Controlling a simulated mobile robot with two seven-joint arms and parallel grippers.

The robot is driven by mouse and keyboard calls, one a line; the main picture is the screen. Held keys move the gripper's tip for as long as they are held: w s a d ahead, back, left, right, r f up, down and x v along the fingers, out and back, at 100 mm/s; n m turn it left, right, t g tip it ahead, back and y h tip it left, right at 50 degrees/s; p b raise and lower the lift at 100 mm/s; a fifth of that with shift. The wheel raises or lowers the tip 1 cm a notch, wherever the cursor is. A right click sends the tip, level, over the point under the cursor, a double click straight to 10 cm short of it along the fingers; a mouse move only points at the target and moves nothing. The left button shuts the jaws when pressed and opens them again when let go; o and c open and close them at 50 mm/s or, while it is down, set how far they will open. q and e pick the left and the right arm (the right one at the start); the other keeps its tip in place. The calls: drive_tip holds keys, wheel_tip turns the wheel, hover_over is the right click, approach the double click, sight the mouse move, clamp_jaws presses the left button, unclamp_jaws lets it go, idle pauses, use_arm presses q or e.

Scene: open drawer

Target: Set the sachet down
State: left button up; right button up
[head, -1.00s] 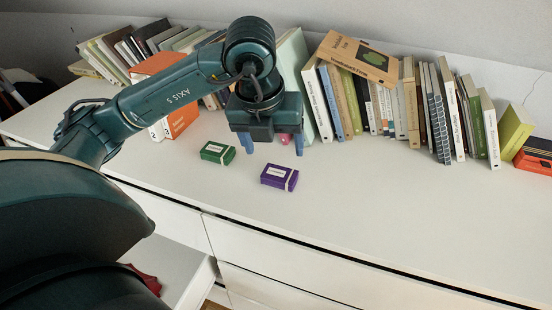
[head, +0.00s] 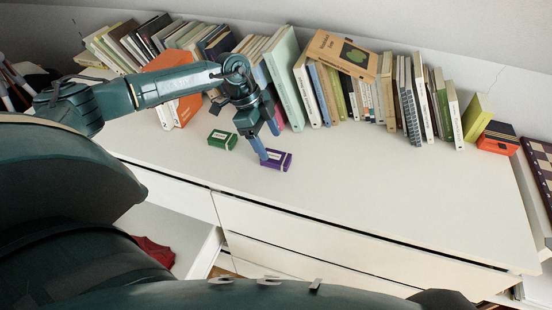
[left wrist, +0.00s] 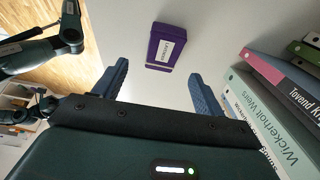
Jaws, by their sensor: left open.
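A small purple box-shaped packet with a pale label (head: 283,161) lies flat on the white dresser top; it is the likely sachet, though I cannot read its label. A similar green packet (head: 222,140) lies to its left. My left gripper (head: 268,142) is open beside the purple packet, one blue finger overlapping its left edge in the head view. In the left wrist view the purple packet (left wrist: 166,47) shows beyond and between the spread fingers (left wrist: 158,72), with nothing held. Whether a finger touches it I cannot tell. My right gripper is not in view.
Books (head: 345,92) stand in a row along the back, close behind the gripper. The dresser top (head: 380,190) is clear to the right and front. An open drawer (head: 190,235) at lower left holds red cloth (head: 155,251).

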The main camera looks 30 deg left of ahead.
sight(278, 157)
use_arm(q)
drive_tip(key=x, duration=0.5)
drive_tip(key=shift+w+d+f, duration=0.1)
drive_tip(key=shift+w+f, duration=0.05)
drive_tip(key=shift+f, duration=0.2)
drive_tip(key=shift+f+p, duration=0.25)
drive_tip(key=shift+p, duration=0.1)
drive_tip(key=shift+c, duration=0.3)
drive_tip(key=c, duration=1.1)
